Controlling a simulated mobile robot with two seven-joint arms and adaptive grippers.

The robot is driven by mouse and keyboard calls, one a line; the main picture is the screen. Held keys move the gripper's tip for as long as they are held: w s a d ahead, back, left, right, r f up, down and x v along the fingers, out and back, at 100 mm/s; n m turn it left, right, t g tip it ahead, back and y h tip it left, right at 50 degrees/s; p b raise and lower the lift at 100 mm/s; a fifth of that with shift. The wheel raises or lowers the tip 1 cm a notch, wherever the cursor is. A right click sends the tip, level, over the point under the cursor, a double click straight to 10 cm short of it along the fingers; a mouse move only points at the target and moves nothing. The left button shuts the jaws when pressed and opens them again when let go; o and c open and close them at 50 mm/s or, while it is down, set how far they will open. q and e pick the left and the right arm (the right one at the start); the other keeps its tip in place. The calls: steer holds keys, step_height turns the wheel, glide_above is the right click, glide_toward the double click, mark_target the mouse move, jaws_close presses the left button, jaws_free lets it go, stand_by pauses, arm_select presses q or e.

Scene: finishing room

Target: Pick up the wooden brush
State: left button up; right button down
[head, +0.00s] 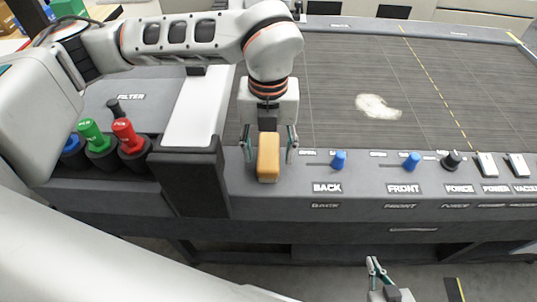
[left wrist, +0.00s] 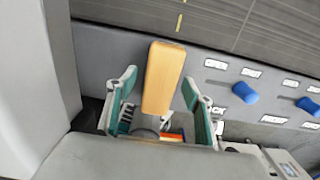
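The wooden brush (head: 268,158) shows as a tan wooden block on the grey front panel of the table. My left gripper (head: 268,146) is above it, pointing down, with one finger on each side of the brush. It is open, and gaps show between the fingers and the wood. In the left wrist view the brush (left wrist: 162,78) stands out between the two teal-lined fingers (left wrist: 160,92). Its lower end is partly hidden there. My right gripper (head: 376,268) is low at the bottom of the head view, away from the brush; its finger opening is unclear.
A dark holder block (head: 188,178) stands just left of the brush. Green (head: 92,133), red (head: 126,133) and blue (head: 72,144) bottles sit further left. A blue slider knob (head: 339,160) is to the right. A pale patch (head: 377,106) lies on the otherwise clear dark tabletop (head: 440,80).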

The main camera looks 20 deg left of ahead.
mark_target(268, 150)
arm_select(q)
steer(key=c, duration=1.2)
steer(key=shift+r, duration=0.1)
step_height(268, 150, up, 20)
steer(key=shift+f+b, duration=0.1)
steer(key=shift+b, duration=0.25)
steer(key=o, duration=0.3)
steer(key=shift+c, duration=0.6)
